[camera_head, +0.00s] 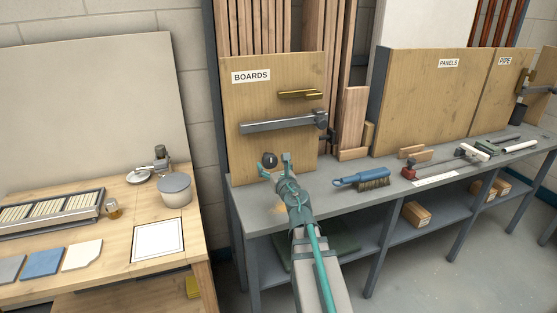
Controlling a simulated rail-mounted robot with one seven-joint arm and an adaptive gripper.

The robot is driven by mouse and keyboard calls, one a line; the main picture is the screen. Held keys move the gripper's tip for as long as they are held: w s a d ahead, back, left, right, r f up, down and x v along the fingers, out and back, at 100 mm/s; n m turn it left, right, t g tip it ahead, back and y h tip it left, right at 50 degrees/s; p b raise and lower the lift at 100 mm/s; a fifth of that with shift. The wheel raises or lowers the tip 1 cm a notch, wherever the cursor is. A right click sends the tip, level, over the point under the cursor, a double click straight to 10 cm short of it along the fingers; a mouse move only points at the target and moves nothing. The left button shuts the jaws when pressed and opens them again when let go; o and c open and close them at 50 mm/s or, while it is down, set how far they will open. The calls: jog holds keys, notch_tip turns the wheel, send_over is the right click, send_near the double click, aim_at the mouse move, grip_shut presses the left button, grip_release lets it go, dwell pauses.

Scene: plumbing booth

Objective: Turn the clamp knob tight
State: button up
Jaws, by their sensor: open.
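A dark round knob (270,159) shows in front of the lower part of the wooden BOARDS panel (285,90). My gripper (276,166) is open, with its teal fingers spread just below and to the right of this knob. I cannot tell whether a finger touches it. Higher on the panel, a grey metal clamp bar (280,124) runs across, with a dark clamp head (321,120) at its right end. My gripper is well below the bar. My arm hides part of the bench below the panel.
A blue-handled brush (361,179) lies on the grey bench (335,203), right of my arm. A red-ended clamp (408,172) lies farther right. Brass hardware (298,94) sits above the bar.

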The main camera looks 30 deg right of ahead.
aim_at(271, 163)
jog(key=shift+w+d, duration=0.1)
jog(key=shift+w, duration=1.4)
jog(key=c, duration=1.2)
